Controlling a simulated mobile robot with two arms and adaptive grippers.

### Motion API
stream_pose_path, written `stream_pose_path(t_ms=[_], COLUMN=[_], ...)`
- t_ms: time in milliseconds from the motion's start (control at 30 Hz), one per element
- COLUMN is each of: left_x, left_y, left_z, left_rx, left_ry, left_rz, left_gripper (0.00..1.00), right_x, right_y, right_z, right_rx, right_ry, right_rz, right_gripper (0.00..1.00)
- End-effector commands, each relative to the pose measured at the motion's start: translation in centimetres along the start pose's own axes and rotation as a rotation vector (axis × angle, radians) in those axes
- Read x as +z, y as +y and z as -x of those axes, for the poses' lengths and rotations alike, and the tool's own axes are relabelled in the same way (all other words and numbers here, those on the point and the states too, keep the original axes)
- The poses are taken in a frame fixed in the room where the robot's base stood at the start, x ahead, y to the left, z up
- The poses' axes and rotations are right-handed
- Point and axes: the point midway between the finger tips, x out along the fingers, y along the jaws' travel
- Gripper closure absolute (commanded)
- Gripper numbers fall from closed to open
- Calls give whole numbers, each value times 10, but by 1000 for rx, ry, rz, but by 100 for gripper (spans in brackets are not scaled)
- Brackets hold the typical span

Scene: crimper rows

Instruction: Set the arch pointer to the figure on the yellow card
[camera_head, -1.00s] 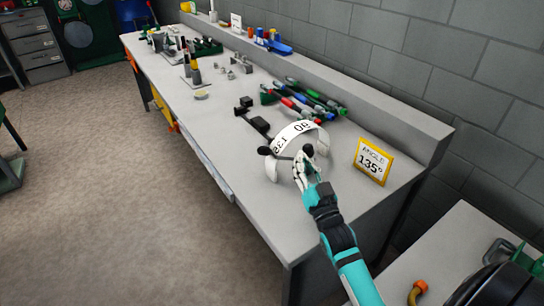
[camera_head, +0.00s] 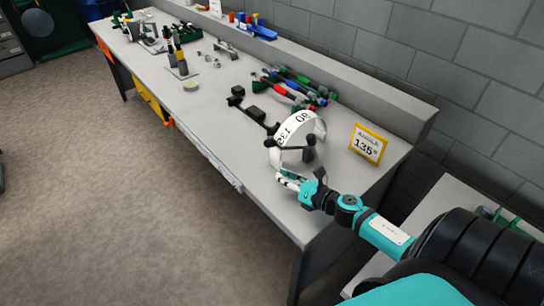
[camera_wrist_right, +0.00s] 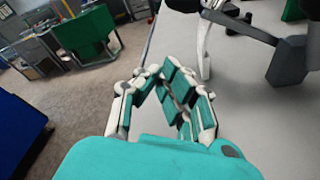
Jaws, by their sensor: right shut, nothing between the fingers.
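The yellow-framed card (camera_head: 368,143) stands on the bench and reads "ANGLE 135°". Left of it is the white arch (camera_head: 307,126), with "90" and part of "135" legible. A dark pointer bar with round black knobs (camera_head: 309,140) crosses in front of the arch; which figure it marks I cannot tell. My right gripper (camera_head: 283,178) is shut and empty, low in front of the arch near the bench's front edge. In the right wrist view its fingers (camera_wrist_right: 161,76) meet just short of the arch's white leg (camera_wrist_right: 204,48). My left gripper is out of view.
The grey bench (camera_head: 228,128) has pliers-like tools (camera_head: 291,88) with coloured handles behind the arch. Black blocks (camera_head: 254,112) sit left of it. A grey block wall runs along the back. Bare bench top lies between the arch and the card.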

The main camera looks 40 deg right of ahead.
Motion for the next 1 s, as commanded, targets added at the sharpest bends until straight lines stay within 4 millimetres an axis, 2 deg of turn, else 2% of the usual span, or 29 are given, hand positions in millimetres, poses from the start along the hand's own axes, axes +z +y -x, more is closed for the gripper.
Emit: stream_pose_path(t_ms=[100,233,300,500,900,1000], left_x=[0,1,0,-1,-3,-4], left_y=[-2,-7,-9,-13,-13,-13], left_z=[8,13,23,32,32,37], left_rx=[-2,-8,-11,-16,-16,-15], left_ry=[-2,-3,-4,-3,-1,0], left_rz=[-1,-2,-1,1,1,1], left_gripper=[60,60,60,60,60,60], right_x=[4,6,21,37,39,50], right_y=[2,2,3,1,0,2], right_z=[-28,-52,-51,-56,-57,-55], right_rx=[1,0,0,1,0,9], right_ry=[-4,-4,-2,-1,-1,-2], right_rz=[-1,-3,1,-3,-5,-46], right_gripper=[100,100,100,100,100,100])
